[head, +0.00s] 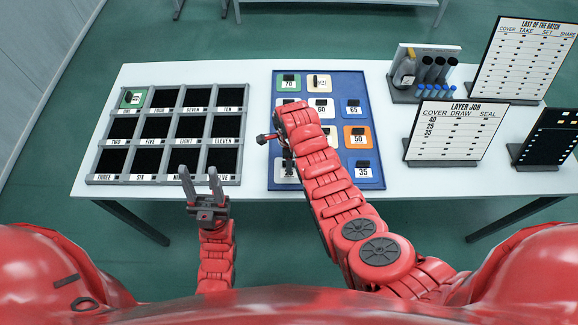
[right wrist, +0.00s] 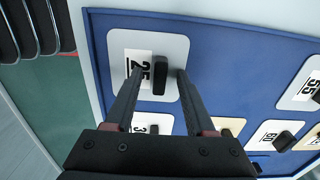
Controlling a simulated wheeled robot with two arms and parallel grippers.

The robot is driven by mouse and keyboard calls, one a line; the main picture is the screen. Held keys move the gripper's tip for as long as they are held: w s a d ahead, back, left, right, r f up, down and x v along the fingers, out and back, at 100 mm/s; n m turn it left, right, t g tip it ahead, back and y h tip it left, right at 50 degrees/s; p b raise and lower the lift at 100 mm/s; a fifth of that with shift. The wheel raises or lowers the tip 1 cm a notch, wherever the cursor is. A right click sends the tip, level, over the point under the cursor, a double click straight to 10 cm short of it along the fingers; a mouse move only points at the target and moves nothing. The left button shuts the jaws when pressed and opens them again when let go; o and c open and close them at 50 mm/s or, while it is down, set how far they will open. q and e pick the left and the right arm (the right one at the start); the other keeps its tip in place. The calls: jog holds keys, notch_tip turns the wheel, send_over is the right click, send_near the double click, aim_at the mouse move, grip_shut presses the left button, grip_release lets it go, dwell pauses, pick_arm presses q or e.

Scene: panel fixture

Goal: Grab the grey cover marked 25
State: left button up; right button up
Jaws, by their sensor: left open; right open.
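The grey cover marked 25 (right wrist: 176,47) lies on the blue board (head: 314,178), at its near left corner in the head view, where my right arm mostly hides it. It has a white label and an upright black handle (right wrist: 160,78). My right gripper (right wrist: 157,72) is open over this cover, with one finger on each side of the handle. In the wrist view I see gaps beside the handle and cannot tell whether the fingers touch it. My left gripper (head: 199,175) is open and empty at the near edge of the grey grid rack.
The grey grid rack (head: 165,182) has a green cover (head: 132,98) in its far left compartment. Covers marked 35 (head: 364,172), 50 (head: 358,137) and others share the blue board. The Layer Job sign (head: 452,132) and a bottle holder (head: 421,74) stand at right.

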grip_shut()
jog(key=shift+r, duration=0.1)
dwell(0.5)
